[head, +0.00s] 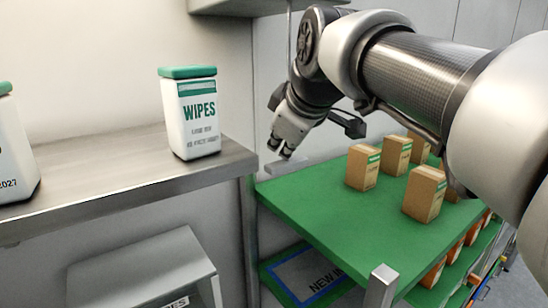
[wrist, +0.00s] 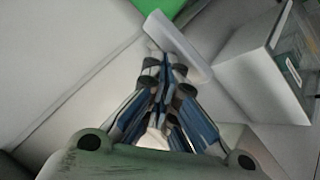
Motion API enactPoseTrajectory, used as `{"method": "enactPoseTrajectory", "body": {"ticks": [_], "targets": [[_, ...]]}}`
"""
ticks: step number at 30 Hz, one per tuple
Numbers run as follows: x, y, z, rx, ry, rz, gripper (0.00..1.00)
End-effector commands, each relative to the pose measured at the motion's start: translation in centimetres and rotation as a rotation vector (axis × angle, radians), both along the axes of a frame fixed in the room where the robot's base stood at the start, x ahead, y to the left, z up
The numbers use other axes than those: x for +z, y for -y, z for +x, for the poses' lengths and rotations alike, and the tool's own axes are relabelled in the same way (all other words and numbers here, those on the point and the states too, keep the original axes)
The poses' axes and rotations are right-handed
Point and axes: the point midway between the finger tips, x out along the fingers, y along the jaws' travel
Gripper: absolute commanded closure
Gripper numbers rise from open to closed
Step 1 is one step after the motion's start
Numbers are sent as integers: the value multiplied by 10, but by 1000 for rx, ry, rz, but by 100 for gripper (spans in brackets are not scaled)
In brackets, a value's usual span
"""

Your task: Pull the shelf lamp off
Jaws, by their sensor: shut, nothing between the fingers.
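I cannot make out the shelf lamp for certain in either view. A grey overhead shelf edge (head: 262,6) crosses the top of the head view. A thin vertical line, perhaps a cord or a post (head: 289,35), runs down from it behind my arm. My gripper (head: 280,150) points down, shut and empty, in front of the pale wall, between the wipes tub and the green shelf. In the wrist view my gripper (wrist: 166,65) has its fingertips together near a pale bar (wrist: 180,46). Whether they touch it I cannot tell.
A white wipes tub (head: 195,120) with a green lid stands on the metal counter (head: 120,172) at left. Several brown boxes (head: 363,167) stand on the green shelf (head: 320,205) at right. A grey box (head: 140,268) sits below the counter.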

Motion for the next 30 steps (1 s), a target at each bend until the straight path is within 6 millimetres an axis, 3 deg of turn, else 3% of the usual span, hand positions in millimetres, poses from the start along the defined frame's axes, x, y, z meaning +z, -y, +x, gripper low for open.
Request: {"method": "enactPoseTrajectory", "body": {"ticks": [20, 30], "targets": [[-7, 0, 0, -1, -2, -1, 100], [11, 0, 0, 0, -1, 0, 100]]}}
